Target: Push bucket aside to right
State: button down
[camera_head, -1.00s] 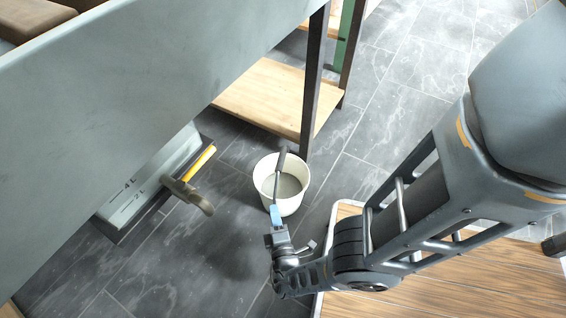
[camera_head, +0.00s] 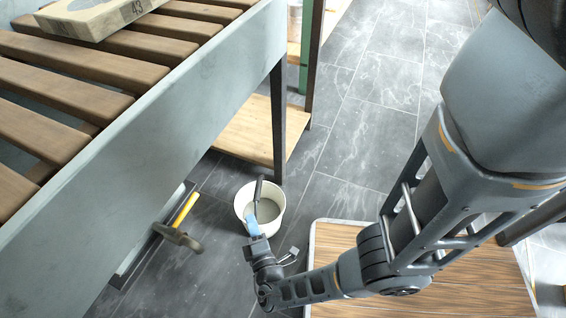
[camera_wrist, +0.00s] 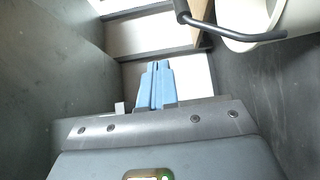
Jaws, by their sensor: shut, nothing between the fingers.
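The white bucket (camera_head: 279,217) stands upright on the grey tiled floor near a table leg. A dark bent rod (camera_head: 258,187) crosses the bucket's opening. My gripper (camera_head: 251,224) is shut and empty, with its blue fingers overlapping the bucket's near left rim in the head view. In the wrist view the blue fingers of my gripper (camera_wrist: 157,84) are together. There the bucket (camera_wrist: 294,18) is cut off at the upper right, with the dark rod (camera_wrist: 213,27) across it and a gap between it and the fingers.
A slatted table (camera_head: 200,125) fills the left, with a pale block (camera_head: 95,15) on top. A low wooden shelf (camera_head: 243,137) is behind. A wooden platform (camera_head: 350,242) is at the right.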

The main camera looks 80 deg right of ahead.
jog(key=s+d+b, duration=0.2)
jog(key=s+d, duration=0.1)
jog(key=d, duration=0.7)
jog(key=s+d+b, duration=0.1)
jog(key=s+d, duration=0.2)
jog(key=d, duration=0.7)
jog(key=shift+s+r+b, duration=0.35)
jog(key=shift+b, duration=0.05)
